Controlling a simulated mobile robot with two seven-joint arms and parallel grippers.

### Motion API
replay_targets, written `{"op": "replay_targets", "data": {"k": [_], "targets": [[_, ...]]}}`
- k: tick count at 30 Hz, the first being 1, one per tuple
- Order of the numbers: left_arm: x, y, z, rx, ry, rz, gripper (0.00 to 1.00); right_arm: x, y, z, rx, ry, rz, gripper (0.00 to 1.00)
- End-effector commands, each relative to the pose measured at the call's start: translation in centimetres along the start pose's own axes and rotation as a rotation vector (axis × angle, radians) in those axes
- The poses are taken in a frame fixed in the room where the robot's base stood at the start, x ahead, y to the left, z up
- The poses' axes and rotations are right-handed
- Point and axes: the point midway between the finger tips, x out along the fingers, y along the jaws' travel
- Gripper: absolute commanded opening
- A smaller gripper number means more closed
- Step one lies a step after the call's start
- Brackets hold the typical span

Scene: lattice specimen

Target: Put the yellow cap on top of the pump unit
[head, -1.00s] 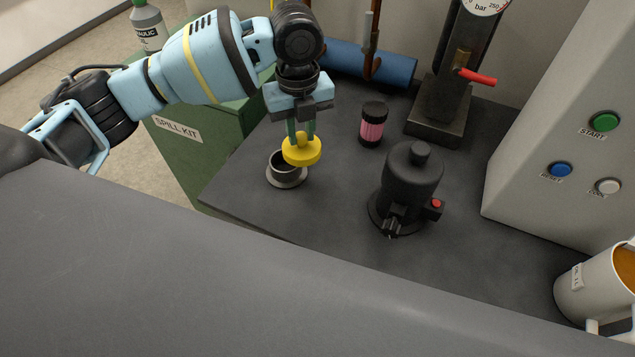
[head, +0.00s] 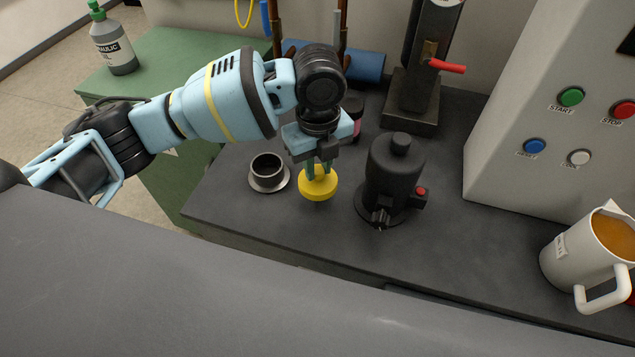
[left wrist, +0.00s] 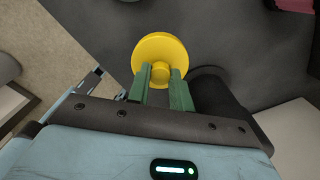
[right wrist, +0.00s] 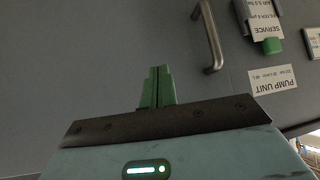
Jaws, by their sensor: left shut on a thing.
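The yellow cap (head: 317,184) is a round disc with a small knob. My left gripper (head: 318,170) is shut on that knob and holds the cap over the dark bench, between the grey cup and the black domed device. The left wrist view shows the cap (left wrist: 160,50) between the green fingers (left wrist: 160,74). My right gripper (right wrist: 157,88) has its fingers together with nothing between them, in front of a dark grey panel (right wrist: 110,50). A label reading PUMP UNIT (right wrist: 273,80) is on that panel. The head view does not show the right gripper.
The grey cup (head: 268,174) stands left of the cap and the black device (head: 393,175) right of it. A gauge stand (head: 412,105) is behind. A button cabinet (head: 520,150) and a jug (head: 580,260) are at right. A broad grey surface (head: 150,280) fills the foreground.

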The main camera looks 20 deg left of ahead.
Motion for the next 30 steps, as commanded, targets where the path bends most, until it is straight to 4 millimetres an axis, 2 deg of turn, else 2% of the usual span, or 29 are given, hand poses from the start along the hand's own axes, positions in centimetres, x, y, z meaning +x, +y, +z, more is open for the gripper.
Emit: {"op": "replay_targets", "data": {"k": [7,17,29,30], "targets": [[0.7,0.0,0.1,-0.001,-0.001,0.000,0.01,0.0,-0.1,-0.1,0.004,0.001,0.000,0.00],[5.1,0.0,0.0,-0.001,0.000,0.000,0.01,0.0,-0.2,0.3,0.006,-0.006,-0.001,0.00],[5.5,0.0,0.0,0.000,-0.002,-0.001,0.01,0.0,-0.2,0.5,0.007,-0.010,-0.002,0.00],[5.6,0.0,0.0,0.000,-0.002,-0.001,0.23,0.0,-0.2,0.5,0.007,-0.010,-0.002,0.00]]}}
